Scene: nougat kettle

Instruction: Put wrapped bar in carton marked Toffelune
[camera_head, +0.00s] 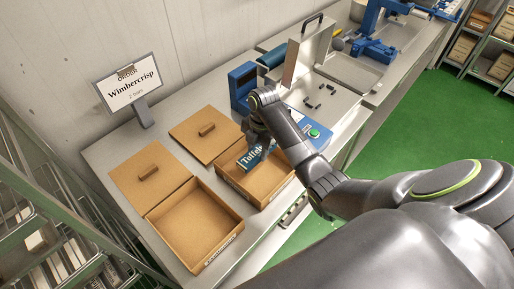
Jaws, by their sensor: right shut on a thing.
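My right gripper (259,146) is shut on a blue wrapped bar (249,158), with white lettering that starts "Toffel". It holds the bar tilted over the back part of the right open cardboard carton (256,185); I cannot tell whether the bar touches the carton. The left open carton (194,221) stands beside it and looks empty. A small label (219,250) on its front wall is too small to read. The right carton's label cannot be read, and my right arm covers part of that carton's right side. My left gripper is not in view.
Two cardboard lids with handles, left (149,172) and right (206,131), lie behind the cartons. A sign (131,92) reads "ORDER Wimbercrisp". A blue machine (242,86) and a metal box with a raised lid (305,54) stand right.

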